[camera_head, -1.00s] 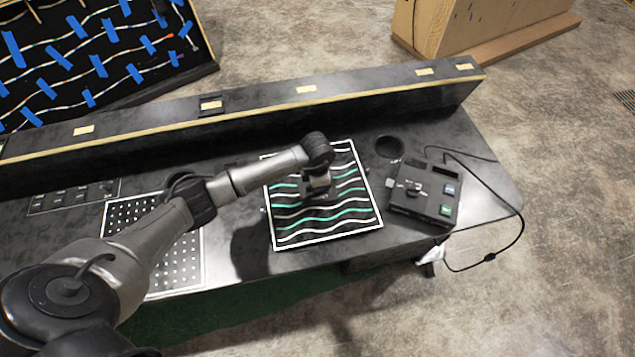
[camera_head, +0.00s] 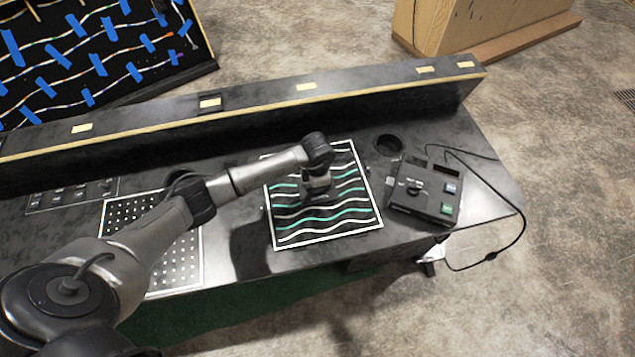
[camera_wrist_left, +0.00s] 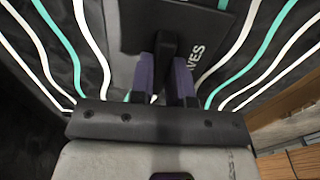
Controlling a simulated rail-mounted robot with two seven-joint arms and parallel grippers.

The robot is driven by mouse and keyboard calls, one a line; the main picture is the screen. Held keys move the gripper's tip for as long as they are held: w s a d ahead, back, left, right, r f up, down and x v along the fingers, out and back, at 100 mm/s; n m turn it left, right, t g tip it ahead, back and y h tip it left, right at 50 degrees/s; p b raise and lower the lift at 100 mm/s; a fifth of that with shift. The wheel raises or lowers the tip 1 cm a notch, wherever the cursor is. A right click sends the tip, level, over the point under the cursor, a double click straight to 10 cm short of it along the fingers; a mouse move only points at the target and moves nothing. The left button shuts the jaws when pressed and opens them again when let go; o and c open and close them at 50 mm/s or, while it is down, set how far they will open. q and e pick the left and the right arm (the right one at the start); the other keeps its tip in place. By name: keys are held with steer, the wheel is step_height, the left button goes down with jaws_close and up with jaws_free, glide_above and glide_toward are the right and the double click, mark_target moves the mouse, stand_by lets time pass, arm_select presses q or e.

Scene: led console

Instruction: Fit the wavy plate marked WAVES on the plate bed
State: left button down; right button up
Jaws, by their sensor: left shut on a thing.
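The wavy plate (camera_head: 330,222) is a square dark plate with a white border and white and green wavy lines. It is over the middle of the console top in the head view. My left gripper (camera_head: 317,188) is above its middle. In the wrist view, the left gripper (camera_wrist_left: 166,75) is shut on a dark upright part at the plate's middle, beside a dark label block (camera_wrist_left: 195,22) with the letters VES readable. The plate bed cannot be made out under the plate. I cannot tell whether the plate is seated or held above. My right gripper is not in view.
A black control box (camera_head: 426,192) with a knob and buttons stands right of the plate, its cable running over the edge. A dotted panel (camera_head: 180,265) lies to the left. A round hole (camera_head: 388,145) and a long raised ledge (camera_head: 250,108) are behind.

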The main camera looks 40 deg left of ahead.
arm_select(q)
steer(key=shift+f, duration=0.2)
stand_by(0.5)
steer(key=c, duration=1.1)
jaws_free()
steer(key=shift+o, duration=0.4)
steer(key=shift+f, duration=0.1)
step_height(320, 180, up, 14)
steer(key=p, duration=0.1)
steer(key=shift+w, duration=0.1)
